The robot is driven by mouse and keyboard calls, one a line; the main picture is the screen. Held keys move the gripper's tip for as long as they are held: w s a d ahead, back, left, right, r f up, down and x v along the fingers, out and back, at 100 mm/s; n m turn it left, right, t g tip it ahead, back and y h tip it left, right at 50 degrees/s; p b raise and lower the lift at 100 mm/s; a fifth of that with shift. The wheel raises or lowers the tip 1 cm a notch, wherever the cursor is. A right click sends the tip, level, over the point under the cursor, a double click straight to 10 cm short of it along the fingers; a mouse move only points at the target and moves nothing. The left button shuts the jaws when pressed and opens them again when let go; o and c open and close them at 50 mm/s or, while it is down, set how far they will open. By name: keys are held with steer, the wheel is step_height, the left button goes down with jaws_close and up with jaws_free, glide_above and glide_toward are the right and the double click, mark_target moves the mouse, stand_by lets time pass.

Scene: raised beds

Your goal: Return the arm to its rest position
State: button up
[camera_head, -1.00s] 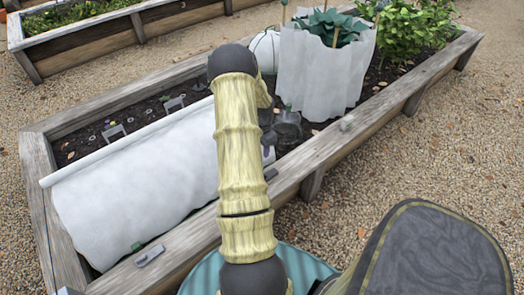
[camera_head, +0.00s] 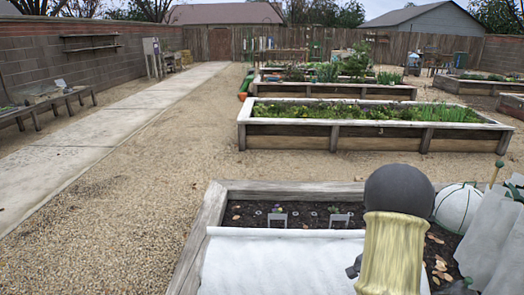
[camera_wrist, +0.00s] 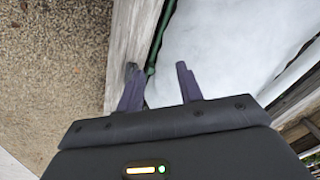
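In the wrist view my gripper (camera_wrist: 156,68) has its two dark fingers apart with nothing clearly held between them. Beyond the fingers are the wooden rim of a raised bed (camera_wrist: 137,35), a dark green strip (camera_wrist: 163,30) and a white sheet (camera_wrist: 225,45). My arm (camera_head: 393,250) shows in the head view as a pale ridged link with a dark rounded joint, at the lower right over the near bed. The gripper itself is out of sight in the head view.
The near bed (camera_head: 205,222) has the white cover (camera_head: 275,265), small markers in soil, a white globe (camera_head: 457,208) and white wrapping (camera_head: 492,245) at right. More planted beds (camera_head: 340,132) stand behind. Gravel (camera_head: 130,225) and a paved path (camera_head: 75,145) lie open at left.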

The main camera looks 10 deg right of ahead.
steer(key=a+r+n, duration=0.4)
steer(key=a, duration=0.5)
steer(key=a+r+n, duration=0.4)
steer(key=a, duration=0.5)
steer(key=s+a+r+n+t, duration=0.2)
steer(key=s+a+r+n, duration=0.1)
steer(key=s+a+n, duration=0.65)
step_height(320, 180, up, 23)
steer(key=w+a+m+p, duration=0.1)
steer(key=w+m+p, duration=0.1)
steer(key=p, duration=2)
steer(key=shift+a+f+m+p, duration=0.15)
steer(key=shift+a+m+p, duration=0.15)
steer(key=shift+m+p, duration=0.05)
